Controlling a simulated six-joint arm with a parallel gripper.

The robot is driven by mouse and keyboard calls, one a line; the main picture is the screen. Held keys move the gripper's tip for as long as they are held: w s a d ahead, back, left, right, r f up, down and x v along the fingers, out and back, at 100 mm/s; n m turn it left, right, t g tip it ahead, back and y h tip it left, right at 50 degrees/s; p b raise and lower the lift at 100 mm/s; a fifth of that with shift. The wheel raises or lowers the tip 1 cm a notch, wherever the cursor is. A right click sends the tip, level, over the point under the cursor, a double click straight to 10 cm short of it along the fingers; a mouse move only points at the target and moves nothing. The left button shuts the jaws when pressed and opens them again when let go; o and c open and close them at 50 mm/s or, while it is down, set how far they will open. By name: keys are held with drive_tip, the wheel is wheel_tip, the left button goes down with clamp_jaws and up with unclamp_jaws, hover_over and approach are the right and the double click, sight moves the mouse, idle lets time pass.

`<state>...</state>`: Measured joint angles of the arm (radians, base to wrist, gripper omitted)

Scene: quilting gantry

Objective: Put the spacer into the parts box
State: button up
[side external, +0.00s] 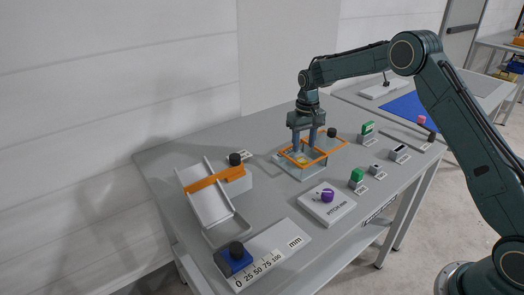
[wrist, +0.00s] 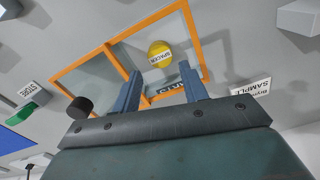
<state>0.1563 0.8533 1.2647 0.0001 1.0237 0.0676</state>
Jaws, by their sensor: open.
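The spacer is a yellow disc labelled SPACER (wrist: 160,53). In the wrist view it shows inside the orange outline, just past my open fingertips, which do not close on it. In the side view a bit of yellow (side external: 303,160) shows low inside the box. The parts box (side external: 313,174) has greyish see-through walls, with an orange frame (side external: 333,150) over it reaching to the right, and a black knob (side external: 332,132). My gripper (side external: 304,151) points down over the box, open, its two fingers within the frame; the wrist view also shows it (wrist: 159,72). Exact finger depth is unclear.
A tilted chute with an orange bar (side external: 216,183) stands at left. A ruler plate with a blue block (side external: 235,258) is in front. Grey table (side external: 170,160) is free at back left.

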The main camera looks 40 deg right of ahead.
sight(303, 160)
wheel_tip(303, 160, up, 6)
drive_tip(key=shift+r, duration=0.25)
idle(0.6)
drive_tip(key=s+a+r+n+t, duration=0.1)
drive_tip(key=s+a+r, duration=0.2)
drive_tip(key=s+r, duration=0.55)
drive_tip(key=s+a+r+t, duration=0.2)
drive_tip(key=s+a+r, duration=0.1)
drive_tip(key=s+r, duration=0.55)
drive_tip(key=s+a+f+t, duration=0.1)
drive_tip(key=s, duration=1)
drive_tip(key=s+a+f+n+t, duration=0.1)
drive_tip(key=s+a+f, duration=0.1)
drive_tip(key=s, duration=0.9)
drive_tip(key=shift+s+n+t, duration=0.15)
drive_tip(key=shift+n+t, duration=0.15)
